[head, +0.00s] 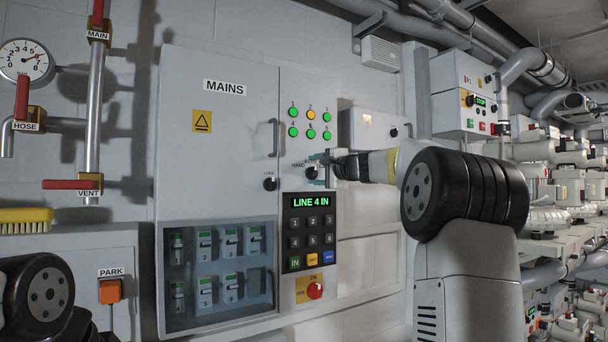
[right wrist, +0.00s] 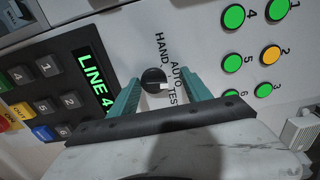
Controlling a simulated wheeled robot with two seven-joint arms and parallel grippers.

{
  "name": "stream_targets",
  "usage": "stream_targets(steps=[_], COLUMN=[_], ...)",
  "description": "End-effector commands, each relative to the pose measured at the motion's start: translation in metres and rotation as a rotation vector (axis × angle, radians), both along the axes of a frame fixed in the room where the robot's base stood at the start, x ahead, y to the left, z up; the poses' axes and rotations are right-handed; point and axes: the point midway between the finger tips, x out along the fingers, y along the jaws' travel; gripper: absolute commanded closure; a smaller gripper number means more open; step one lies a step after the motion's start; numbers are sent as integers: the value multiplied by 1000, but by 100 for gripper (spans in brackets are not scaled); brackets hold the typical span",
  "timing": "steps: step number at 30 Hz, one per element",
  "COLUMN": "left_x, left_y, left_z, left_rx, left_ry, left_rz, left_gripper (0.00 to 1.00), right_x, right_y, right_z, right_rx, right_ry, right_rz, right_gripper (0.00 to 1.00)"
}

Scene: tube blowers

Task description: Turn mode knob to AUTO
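The mode knob (right wrist: 153,80) is small, round and black, on the grey mains cabinet, with HAND, AUTO and TEST labels. In the right wrist view its white mark points toward the label side, between AUTO and TEST or near TEST; I cannot tell exactly. In the head view the knob (head: 311,172) is partly covered by my right gripper (head: 323,170). In the right wrist view that gripper (right wrist: 162,94) has its teal fingers open, one on each side of the knob, with visible gaps. My left gripper is not in view.
A keypad (head: 308,232) reading LINE 4 IN is below the knob. Several indicator lamps (head: 311,114) are above. Another black knob (head: 270,184) and a cabinet handle (head: 273,135) are to the left. A red switch (head: 314,291) sits beneath the keypad.

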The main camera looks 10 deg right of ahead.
Motion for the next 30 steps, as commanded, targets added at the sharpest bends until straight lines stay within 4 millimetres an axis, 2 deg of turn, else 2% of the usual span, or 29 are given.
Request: stream_targets(steps=[18, 22, 30], left_x=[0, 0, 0], left_y=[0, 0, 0], left_z=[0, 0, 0], left_rx=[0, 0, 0], left_ry=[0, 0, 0], left_rz=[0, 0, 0], left_gripper=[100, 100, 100], right_x=[-1, -14, -57], right_y=[-3, -10, -24], right_z=[-5, -4, -4], right_rx=[-3, -5, -5], right_ry=[8, 7, 7], right_rz=[-3, -6, -5], right_gripper=[49, 49, 49])
